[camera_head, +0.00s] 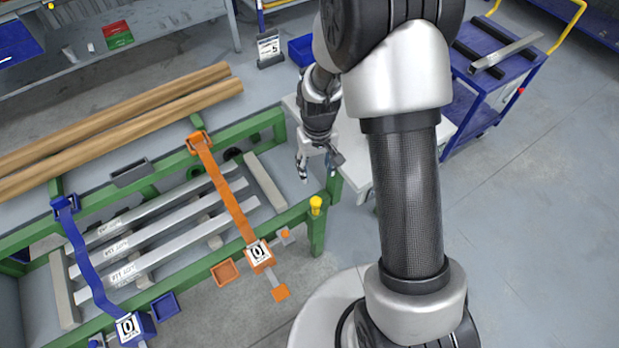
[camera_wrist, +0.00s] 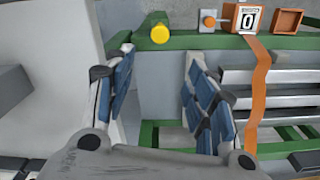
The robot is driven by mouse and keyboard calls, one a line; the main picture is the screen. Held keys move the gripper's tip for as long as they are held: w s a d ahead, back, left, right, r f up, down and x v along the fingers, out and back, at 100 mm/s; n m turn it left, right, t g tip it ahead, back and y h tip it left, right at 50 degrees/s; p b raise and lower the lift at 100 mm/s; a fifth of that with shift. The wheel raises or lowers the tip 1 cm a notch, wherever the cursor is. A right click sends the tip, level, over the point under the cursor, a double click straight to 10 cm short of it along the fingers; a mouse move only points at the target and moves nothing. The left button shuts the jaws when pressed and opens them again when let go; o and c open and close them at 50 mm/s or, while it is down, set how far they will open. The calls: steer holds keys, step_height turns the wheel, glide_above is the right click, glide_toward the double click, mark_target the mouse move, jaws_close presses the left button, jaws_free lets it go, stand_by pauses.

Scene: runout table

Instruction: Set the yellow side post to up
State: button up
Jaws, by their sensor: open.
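The yellow side post (camera_head: 316,203) is a short piece with a rounded cap at the near right corner of the green table frame (camera_head: 318,228). In the wrist view its round yellow cap (camera_wrist: 160,34) shows near the top, on the green rail (camera_wrist: 190,42). I cannot tell from its look whether it is up or down. My gripper (camera_head: 317,168) is open and empty, behind the post in the head view and apart from it. In the wrist view my gripper's two blue-padded fingers (camera_wrist: 160,80) are spread wide, with the post beyond their tips.
An orange strap (camera_head: 228,198) with a ratchet box (camera_head: 260,255) crosses several metal bars left of the post. A blue strap (camera_head: 84,255) lies farther left. A white table (camera_head: 352,150) stands right of the frame. A blue cart (camera_head: 490,90) stands farther right.

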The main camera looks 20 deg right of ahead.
mark_target(316, 201)
steer(key=f+b, duration=0.2)
steer(key=f, duration=0.6)
steer(key=f+b, duration=0.3)
steer(key=f, duration=0.6)
steer(key=shift+s, duration=0.2)
steer(key=shift+r, duration=0.1)
steer(key=shift+c, duration=0.3)
jaws_close()
